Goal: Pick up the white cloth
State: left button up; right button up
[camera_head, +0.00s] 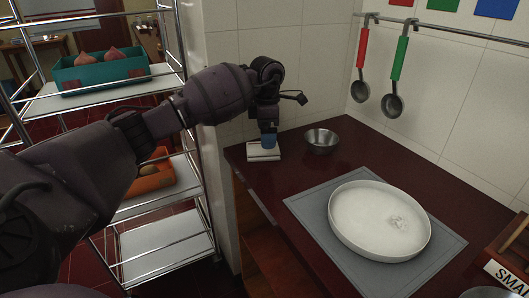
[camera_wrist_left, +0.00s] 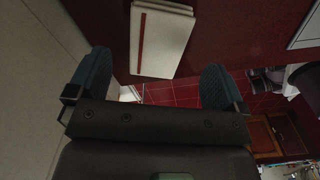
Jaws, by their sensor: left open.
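The white cloth (camera_head: 264,153) lies folded on the dark red counter near its left end, by the tiled wall. In the left wrist view the cloth (camera_wrist_left: 160,40) shows a red stripe and lies flat ahead of the fingertips. My left gripper (camera_head: 268,141) points down over the cloth and partly hides it in the head view. In the wrist view its two blue fingers (camera_wrist_left: 156,76) are wide apart with nothing between them. I cannot tell the exact height above the cloth. My right gripper is not in view.
A metal bowl (camera_head: 322,140) stands just right of the cloth. A large white dish (camera_head: 380,220) sits on a grey mat (camera_head: 310,207). Ladles (camera_head: 393,104) hang from a wall rail. A metal shelf rack (camera_head: 165,262) with bins stands at left. The counter edge is close to the cloth.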

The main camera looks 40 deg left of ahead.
pick_arm(q)
jog(key=f, duration=0.3)
jog(key=f+b, duration=0.1)
jog(key=f, duration=0.1)
jog(key=shift+a+f, duration=0.15)
jog(key=shift+a, duration=0.1)
jog(key=shift+f, duration=0.1)
jog(key=shift+s, duration=0.1)
jog(key=shift+c, duration=0.7)
jog(key=c, duration=0.9)
jog(key=shift+r, duration=0.6)
jog(key=shift+c, duration=0.2)
notch_tip(320, 180, up, 19)
jog(key=p, duration=0.2)
jog(key=shift+p, duration=0.4)
